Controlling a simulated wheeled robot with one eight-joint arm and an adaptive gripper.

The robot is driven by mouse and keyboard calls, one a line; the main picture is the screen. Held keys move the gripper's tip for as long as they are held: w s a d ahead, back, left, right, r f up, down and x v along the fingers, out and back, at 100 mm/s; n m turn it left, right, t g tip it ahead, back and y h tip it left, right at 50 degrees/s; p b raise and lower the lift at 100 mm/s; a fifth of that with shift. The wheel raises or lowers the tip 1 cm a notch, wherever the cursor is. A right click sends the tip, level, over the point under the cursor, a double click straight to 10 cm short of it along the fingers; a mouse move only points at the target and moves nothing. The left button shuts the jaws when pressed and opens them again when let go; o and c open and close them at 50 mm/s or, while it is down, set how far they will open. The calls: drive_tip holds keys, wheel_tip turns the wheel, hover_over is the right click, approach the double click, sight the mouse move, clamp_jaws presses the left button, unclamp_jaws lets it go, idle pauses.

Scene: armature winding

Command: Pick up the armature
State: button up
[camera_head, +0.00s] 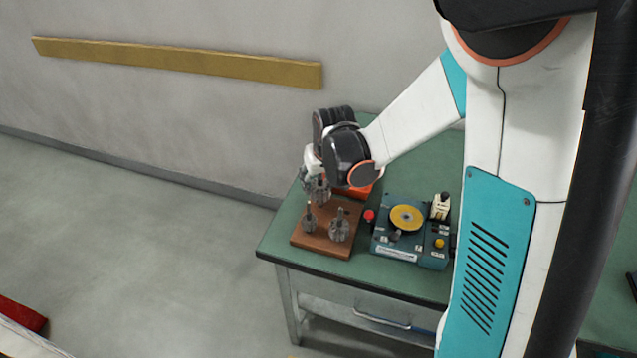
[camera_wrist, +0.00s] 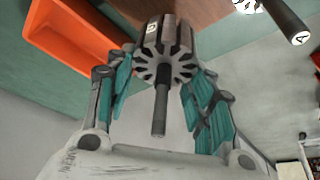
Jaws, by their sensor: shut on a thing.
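In the wrist view my gripper (camera_wrist: 158,98) has its two teal-padded fingers on either side of a grey slotted armature (camera_wrist: 165,45) with a dark shaft pointing toward the camera. It is shut on this armature. In the head view my gripper (camera_head: 318,180) is over the back left of a brown wooden board (camera_head: 329,249), with the held armature (camera_head: 319,191) below it. Two other armatures stand on the board, one at the left (camera_head: 309,221) and one at the right (camera_head: 340,229). Whether the held armature touches the board is unclear.
An orange bin (camera_wrist: 75,45) is beside the board, partly hidden by my arm in the head view. A blue-green machine with a yellow disc (camera_head: 407,218) stands right of the board on the green table (camera_head: 384,283). A wall with a wooden rail (camera_head: 180,62) is behind.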

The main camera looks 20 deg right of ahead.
wheel_tip(320, 180, up, 18)
drive_tip(key=p, duration=0.6)
drive_tip(key=shift+f, duration=0.15)
